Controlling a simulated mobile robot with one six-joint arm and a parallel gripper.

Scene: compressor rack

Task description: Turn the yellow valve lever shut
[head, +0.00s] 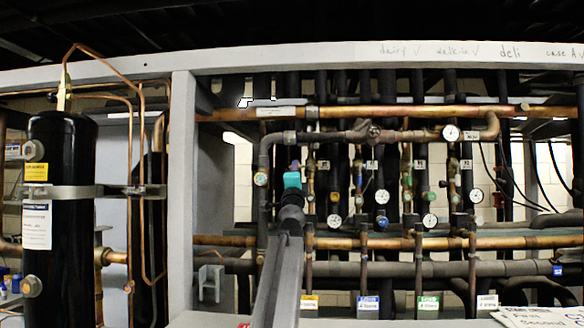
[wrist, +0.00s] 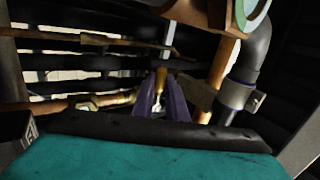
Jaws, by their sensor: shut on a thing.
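The yellow valve lever (wrist: 161,76) shows in the middle of the wrist view, upright between the tips of my gripper's two purple fingers. My gripper (wrist: 164,88) is shut on it. A pale metal part shows lower down between the fingers. In the head view my gripper (head: 294,167) is in front of the left part of the pipe rack, below the dark horizontal pipe. The lever cannot be made out there, as my gripper and arm cover that spot. The valve body is mostly hidden.
A copper pipe (wrist: 222,68) and a dark bent pipe (wrist: 258,50) run close to the right of the fingers. Several gauges and vertical pipes stand right of my arm. A grey post (head: 182,200) and a black tank (head: 62,200) stand at left.

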